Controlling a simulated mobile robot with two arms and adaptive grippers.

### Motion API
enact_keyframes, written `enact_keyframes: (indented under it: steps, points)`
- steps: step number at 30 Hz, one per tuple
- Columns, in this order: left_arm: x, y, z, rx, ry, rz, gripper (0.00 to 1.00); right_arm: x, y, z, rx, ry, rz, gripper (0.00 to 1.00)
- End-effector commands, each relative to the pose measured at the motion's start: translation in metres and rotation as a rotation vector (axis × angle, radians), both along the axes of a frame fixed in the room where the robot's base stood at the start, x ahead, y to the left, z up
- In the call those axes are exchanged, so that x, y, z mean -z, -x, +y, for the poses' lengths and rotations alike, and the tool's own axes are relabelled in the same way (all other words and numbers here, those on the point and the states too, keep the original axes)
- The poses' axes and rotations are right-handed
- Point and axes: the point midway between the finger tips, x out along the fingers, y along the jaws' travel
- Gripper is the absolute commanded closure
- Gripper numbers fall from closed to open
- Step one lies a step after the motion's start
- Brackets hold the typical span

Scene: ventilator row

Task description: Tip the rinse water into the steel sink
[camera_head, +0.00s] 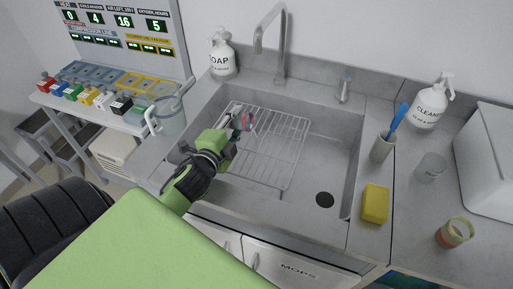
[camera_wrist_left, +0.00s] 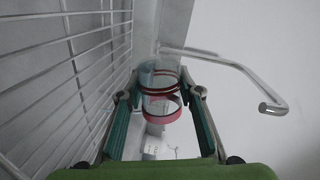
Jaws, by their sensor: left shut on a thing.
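The steel sink (camera_head: 334,150) has a wire rack (camera_head: 290,150) in its left part and a dark drain (camera_head: 325,199) at front right. My left gripper (camera_head: 240,125) is over the left part of the sink, above the rack. It is shut on a clear cup with reddish bands (camera_head: 247,121). In the left wrist view the clear banded cup (camera_wrist_left: 160,92) sits between the two fingers (camera_wrist_left: 160,108). I cannot tell how far it is tilted or whether water is in it. My right gripper is not in view.
The tap (camera_head: 283,45) rises behind the sink, with a soap bottle (camera_head: 222,56) to its left. A clear jug (camera_head: 170,118) stands left of the sink. A yellow sponge (camera_head: 375,204), a brush holder (camera_head: 383,147) and an orange-banded cup (camera_head: 454,233) stand on the right counter.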

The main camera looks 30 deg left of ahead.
Motion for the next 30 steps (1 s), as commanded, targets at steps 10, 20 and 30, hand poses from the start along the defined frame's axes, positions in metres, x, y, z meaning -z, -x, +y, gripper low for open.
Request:
enact_keyframes:
  steps: [10, 20, 30]
  points:
    - [0.0018, -0.0008, -0.0025, 0.0, -0.031, 0.006, 0.89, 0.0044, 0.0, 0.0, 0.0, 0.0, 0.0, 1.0]
    - [0.003, -0.0013, -0.0053, 0.001, -0.06, 0.012, 0.89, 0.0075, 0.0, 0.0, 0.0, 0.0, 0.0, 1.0]
    - [0.0051, -0.0014, -0.0058, 0.0, -0.089, 0.019, 0.89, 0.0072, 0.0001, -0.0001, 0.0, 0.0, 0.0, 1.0]
